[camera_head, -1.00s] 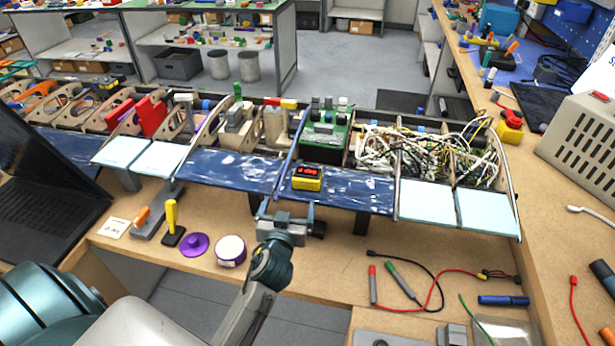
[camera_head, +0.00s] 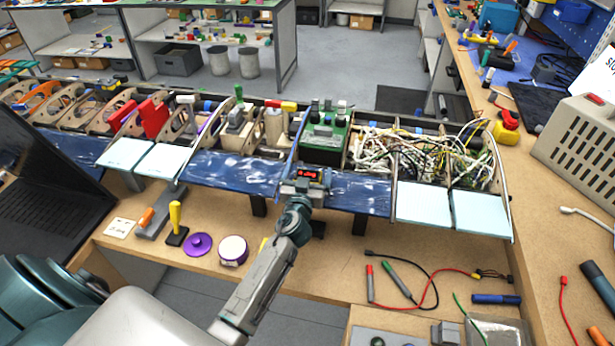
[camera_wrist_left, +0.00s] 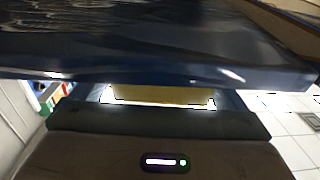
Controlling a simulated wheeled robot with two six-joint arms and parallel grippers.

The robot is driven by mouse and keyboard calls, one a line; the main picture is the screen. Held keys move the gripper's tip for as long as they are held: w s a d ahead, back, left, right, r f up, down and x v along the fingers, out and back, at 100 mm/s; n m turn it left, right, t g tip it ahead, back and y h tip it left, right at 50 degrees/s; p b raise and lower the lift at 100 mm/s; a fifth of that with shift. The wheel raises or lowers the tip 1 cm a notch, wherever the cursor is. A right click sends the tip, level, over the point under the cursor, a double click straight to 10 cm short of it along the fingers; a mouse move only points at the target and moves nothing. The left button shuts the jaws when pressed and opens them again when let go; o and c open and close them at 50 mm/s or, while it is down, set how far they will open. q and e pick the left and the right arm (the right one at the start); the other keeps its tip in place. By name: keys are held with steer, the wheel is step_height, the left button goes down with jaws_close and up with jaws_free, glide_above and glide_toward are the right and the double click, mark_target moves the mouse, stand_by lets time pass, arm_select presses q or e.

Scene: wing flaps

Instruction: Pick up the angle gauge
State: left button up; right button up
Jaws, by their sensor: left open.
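The angle gauge (camera_head: 309,175), a small box with a dark top and red display marks, sits on the blue flap (camera_head: 235,171) of the wing. Its yellow body is mostly hidden by my left gripper in the head view. My left gripper (camera_head: 303,184) is open at the front edge of the flap, with its fingers at either side of the gauge. I cannot tell whether they touch it. In the left wrist view, the dark blue flap (camera_wrist_left: 160,55) fills the upper part, and a yellowish strip shows below its edge. My right gripper is not in view.
Tangled wires (camera_head: 375,145) and a green board (camera_head: 325,145) lie in the wing behind the flap. Pale panels (camera_head: 424,204) flank it. A purple disc (camera_head: 198,244), a tape roll (camera_head: 233,250) and test leads (camera_head: 398,283) lie on the bench. A laptop (camera_head: 45,200) stands at left.

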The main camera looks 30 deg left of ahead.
arm_select(q)
steer(key=shift+w+a, duration=0.2)
steer(key=shift+w, duration=0.35)
steer(key=shift+s, duration=0.1)
steer(key=c, duration=1.1)
